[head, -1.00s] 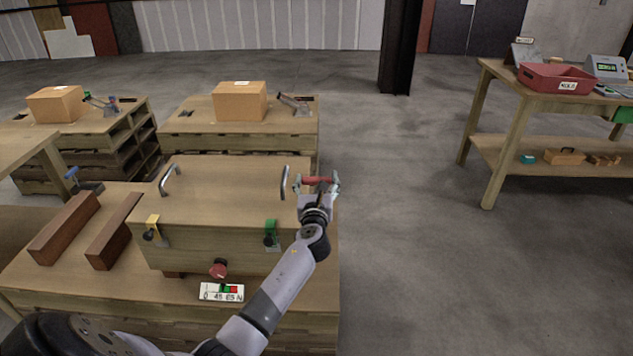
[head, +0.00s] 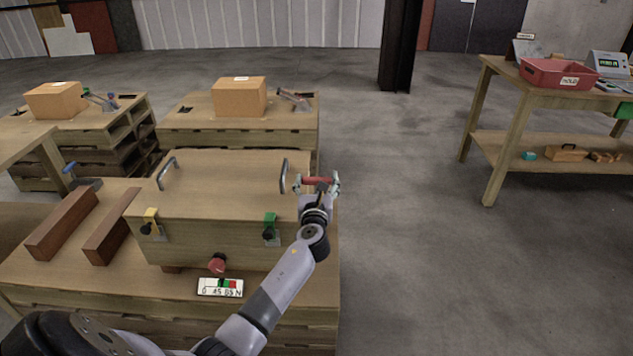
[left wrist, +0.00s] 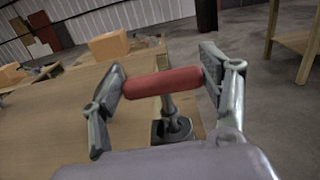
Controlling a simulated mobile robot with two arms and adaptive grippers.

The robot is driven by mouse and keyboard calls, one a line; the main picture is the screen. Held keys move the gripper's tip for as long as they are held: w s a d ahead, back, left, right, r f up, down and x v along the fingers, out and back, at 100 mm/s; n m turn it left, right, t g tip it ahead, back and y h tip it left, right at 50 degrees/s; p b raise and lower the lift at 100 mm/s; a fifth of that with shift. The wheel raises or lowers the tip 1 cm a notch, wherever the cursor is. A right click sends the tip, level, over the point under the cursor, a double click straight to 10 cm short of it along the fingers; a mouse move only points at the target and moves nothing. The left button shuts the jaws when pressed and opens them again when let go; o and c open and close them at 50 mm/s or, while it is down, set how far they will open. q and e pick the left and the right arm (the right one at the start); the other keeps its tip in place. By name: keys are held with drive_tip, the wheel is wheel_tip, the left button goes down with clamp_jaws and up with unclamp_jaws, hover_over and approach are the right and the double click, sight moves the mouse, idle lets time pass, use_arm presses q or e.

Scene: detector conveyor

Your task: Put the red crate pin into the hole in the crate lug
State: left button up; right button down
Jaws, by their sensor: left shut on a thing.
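My left gripper (head: 317,184) is shut on the red grip of the crate pin (left wrist: 165,83), beyond the right end of the wooden crate (head: 220,190). The grip lies crosswise between the two fingers in the left wrist view. Below it a grey shank runs down to a dark metal fitting (left wrist: 157,131), which looks like the crate lug, near the edge of the wooden surface. I cannot tell whether the shank's tip is in the hole or only in line with it. In the head view my gripper hides the lug. My right gripper is not in view.
A force display (head: 220,287) lies in front. Two brown bars (head: 62,222) lie left.

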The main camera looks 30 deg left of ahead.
use_arm(q)
drive_tip(key=shift+f+b, duration=0.5)
drive_tip(key=shift+f, duration=0.2)
drive_tip(key=o, duration=1.3)
drive_tip(key=v, duration=1.2)
